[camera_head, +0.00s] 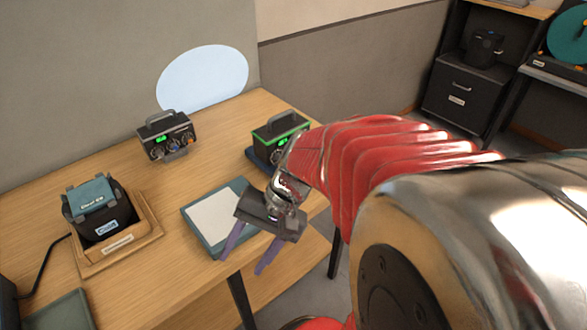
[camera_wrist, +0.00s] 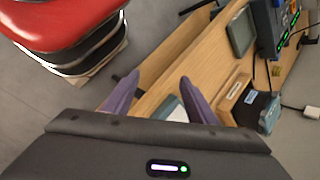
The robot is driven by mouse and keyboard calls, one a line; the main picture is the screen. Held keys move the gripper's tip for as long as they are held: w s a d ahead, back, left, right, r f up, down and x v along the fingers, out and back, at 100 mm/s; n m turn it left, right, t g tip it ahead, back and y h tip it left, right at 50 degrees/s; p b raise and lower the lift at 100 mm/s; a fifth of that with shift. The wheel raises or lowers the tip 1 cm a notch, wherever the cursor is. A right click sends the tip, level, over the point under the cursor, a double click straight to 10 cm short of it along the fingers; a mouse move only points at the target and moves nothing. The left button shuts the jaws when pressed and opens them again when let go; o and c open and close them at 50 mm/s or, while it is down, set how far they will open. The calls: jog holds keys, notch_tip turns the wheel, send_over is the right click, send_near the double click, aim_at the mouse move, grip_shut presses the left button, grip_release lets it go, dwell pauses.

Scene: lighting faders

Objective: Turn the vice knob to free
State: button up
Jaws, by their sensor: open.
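I cannot pick out a labelled vice knob in either view. Small knobs show on the front of a grey box (camera_head: 167,137) with a handle and green display, at the table's back. A second handled box with green trim (camera_head: 279,137) stands at the right, its front partly hidden by my arm. My gripper (camera_head: 243,262) is open and empty, its purple fingers pointing down over the table's front edge. In the wrist view my gripper (camera_wrist: 158,78) shows its two fingers spread apart, and a dark box with green lights and knobs (camera_wrist: 282,28) stands at upper right.
A wooden tray (camera_head: 149,243) holds a dark bag-like case with a teal top (camera_head: 95,208) at the left. A teal tray with a white sheet (camera_head: 213,217) lies beside my gripper. Another teal tray (camera_head: 60,312) is at lower left. Bare wood (camera_head: 165,190) lies mid-table.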

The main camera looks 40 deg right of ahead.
notch_tip(320, 180, up, 10)
jog(key=a+n+t+h, duration=0.1)
jog(key=n+t+h, duration=0.3)
jog(key=n, duration=0.5)
jog(key=shift+s+h, duration=0.3)
jog(key=shift+h, duration=0.8)
jog(key=shift+c, duration=0.4)
